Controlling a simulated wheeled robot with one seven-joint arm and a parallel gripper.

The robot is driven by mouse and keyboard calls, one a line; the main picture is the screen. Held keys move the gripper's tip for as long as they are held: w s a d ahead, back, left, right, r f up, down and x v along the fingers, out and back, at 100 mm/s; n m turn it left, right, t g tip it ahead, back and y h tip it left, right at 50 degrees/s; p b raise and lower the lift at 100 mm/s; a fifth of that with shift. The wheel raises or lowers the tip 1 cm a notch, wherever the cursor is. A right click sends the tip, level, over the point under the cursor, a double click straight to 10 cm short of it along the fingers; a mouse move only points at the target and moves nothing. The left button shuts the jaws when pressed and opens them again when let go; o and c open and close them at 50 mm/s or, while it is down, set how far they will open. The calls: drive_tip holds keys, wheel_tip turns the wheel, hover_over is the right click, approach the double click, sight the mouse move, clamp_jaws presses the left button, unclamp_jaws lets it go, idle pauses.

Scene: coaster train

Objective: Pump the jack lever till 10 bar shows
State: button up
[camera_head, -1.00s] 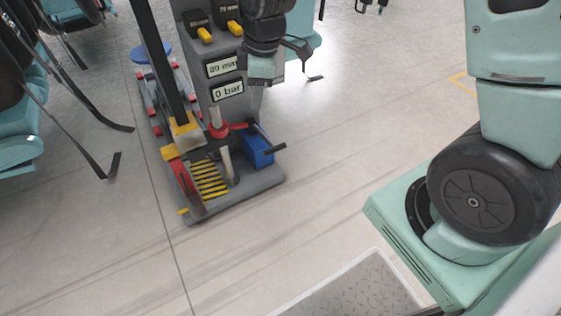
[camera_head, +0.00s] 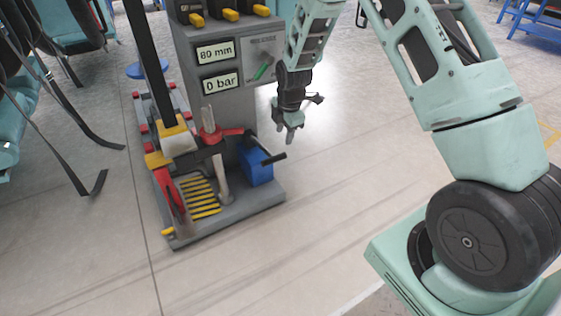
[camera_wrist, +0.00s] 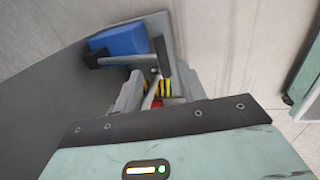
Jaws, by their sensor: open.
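The jack pump is a blue box (camera_head: 256,165) on the grey base of the machine in the head view. Its lever ends in a dark crosswise handle (camera_head: 273,158). In the wrist view the blue box (camera_wrist: 122,40) and the handle (camera_wrist: 163,57) lie just beyond the fingers. My gripper (camera_head: 285,132) is open and empty, pointing down, above and slightly right of the handle and apart from it. Its fingers (camera_wrist: 160,88) also show in the wrist view. The pressure display (camera_head: 221,81) reads 0 bar.
An 80 mm display (camera_head: 215,52) sits above the pressure display. A green lever (camera_head: 263,70) and yellow handles (camera_head: 231,15) are on the column. A red-armed post (camera_head: 209,128) stands left of the pump. Open floor (camera_head: 340,170) lies to the right.

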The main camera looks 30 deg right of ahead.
sight(281, 155)
drive_tip(key=w+f+b, duration=0.1)
drive_tip(key=f, duration=0.3)
drive_tip(key=f+b, duration=0.2)
drive_tip(key=f, duration=0.2)
drive_tip(key=w+f+b, duration=0.1)
drive_tip(key=f+b, duration=0.1)
drive_tip(key=f, duration=0.3)
drive_tip(key=shift+w, duration=0.3)
drive_tip(key=shift+r, duration=0.1)
